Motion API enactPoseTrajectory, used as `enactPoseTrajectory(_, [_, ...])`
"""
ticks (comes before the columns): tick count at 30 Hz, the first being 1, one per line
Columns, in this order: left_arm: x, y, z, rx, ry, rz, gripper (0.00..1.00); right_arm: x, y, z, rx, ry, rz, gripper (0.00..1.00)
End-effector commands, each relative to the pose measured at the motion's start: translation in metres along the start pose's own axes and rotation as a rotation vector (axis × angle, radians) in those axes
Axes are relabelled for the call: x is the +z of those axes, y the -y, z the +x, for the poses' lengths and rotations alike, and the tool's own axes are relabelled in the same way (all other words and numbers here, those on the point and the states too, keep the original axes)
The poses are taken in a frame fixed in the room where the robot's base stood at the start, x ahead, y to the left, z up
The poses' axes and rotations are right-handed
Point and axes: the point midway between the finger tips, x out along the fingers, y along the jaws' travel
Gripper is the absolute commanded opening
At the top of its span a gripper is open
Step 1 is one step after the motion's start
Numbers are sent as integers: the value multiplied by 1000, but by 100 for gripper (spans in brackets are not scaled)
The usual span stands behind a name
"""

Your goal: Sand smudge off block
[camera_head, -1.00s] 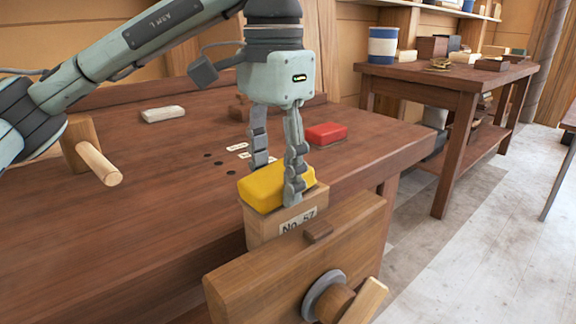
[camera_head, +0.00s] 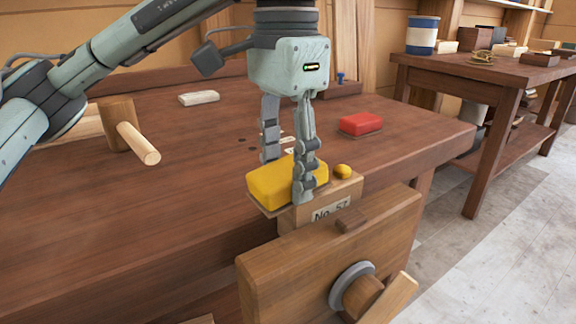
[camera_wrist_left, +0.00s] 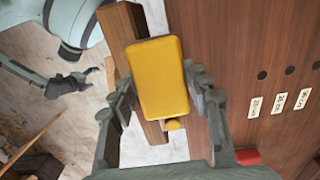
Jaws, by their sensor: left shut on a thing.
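My left gripper (camera_head: 286,180) is shut on a yellow sanding block (camera_head: 270,186) with a thin brown layer underneath. The sanding block lies over the left part of the top of a wooden block (camera_head: 350,190) labelled "No. 57" and overhangs its left end. A small rounded yellow spot (camera_head: 342,171) shows on the wooden block's top, just right of the sanding block. In the left wrist view, the sanding block (camera_wrist_left: 160,78) lies between the fingers, and the spot (camera_wrist_left: 173,124) is below it. My right gripper (camera_wrist_left: 94,79) appears at the left there, open and empty, away from the block.
The wooden block sits behind the vise jaw (camera_head: 320,240) at the workbench's (camera_head: 120,220) front. A red block (camera_head: 360,123), a whitish block (camera_head: 199,97) and a mallet (camera_head: 125,125) lie on the bench. A side table (camera_head: 450,75) with a blue-and-white can (camera_head: 422,35) stands at right.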

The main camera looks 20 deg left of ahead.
Motion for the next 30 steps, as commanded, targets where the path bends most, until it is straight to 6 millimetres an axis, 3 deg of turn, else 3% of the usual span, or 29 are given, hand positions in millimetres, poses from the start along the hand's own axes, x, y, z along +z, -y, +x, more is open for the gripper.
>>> enactPoseTrajectory(13, [0, 0, -44, -1, -1, 0, 6, -11, -8, -38, 0, 0, 0, 72])
enactPoseTrajectory(20, [0, 0, -59, -1, -1, 1, 6, -9, -6, -34, 0, 0, 0, 72])
enactPoseTrajectory(30, [0, 0, -62, -1, -1, 0, 6, -10, -7, -34, 0, 0, 0, 72])
